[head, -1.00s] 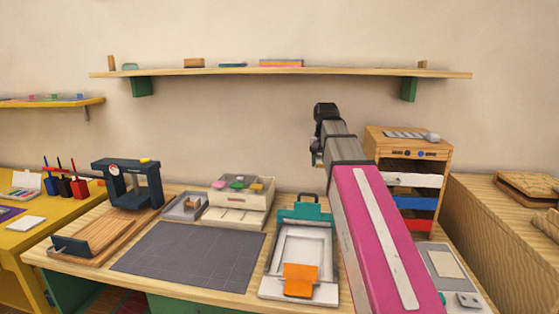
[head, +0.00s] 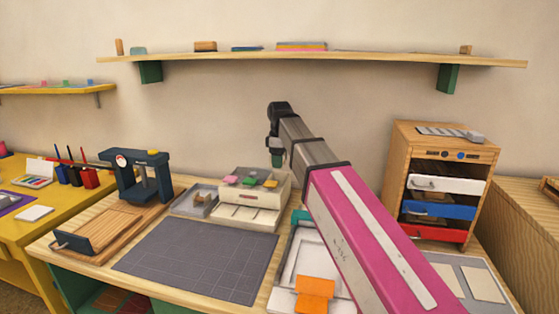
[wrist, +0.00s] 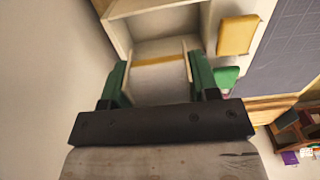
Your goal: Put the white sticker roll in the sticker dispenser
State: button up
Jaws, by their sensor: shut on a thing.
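My gripper (head: 277,160) hangs in front of the wall, above and behind the cream box (head: 262,212) with colored pads on top. In the wrist view, the green fingers of my gripper (wrist: 158,62) are shut on a pale thing (wrist: 160,84), which looks like the white sticker roll. Its outline is hard to make out. The cream box also shows in the wrist view (wrist: 118,14), with an open compartment beyond the fingertips. I take this box for the sticker dispenser but cannot be certain. The roll does not show clearly in the head view.
A grey cutting mat (head: 200,258) lies in front of the box. A dark stamp press (head: 137,178) stands left. A wooden drawer cabinet (head: 440,180) stands right. A white clipboard-like tray (head: 310,250) is partly hidden by my arm. A shelf (head: 300,57) runs above.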

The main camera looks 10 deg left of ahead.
jog(key=shift+a+f, duration=0.1)
jog(key=shift+f, duration=5.1)
jog(key=o, duration=1)
jog(key=shift+r, duration=0.1)
jog(key=shift+r, duration=4.4)
jog(key=shift+s, duration=0.1)
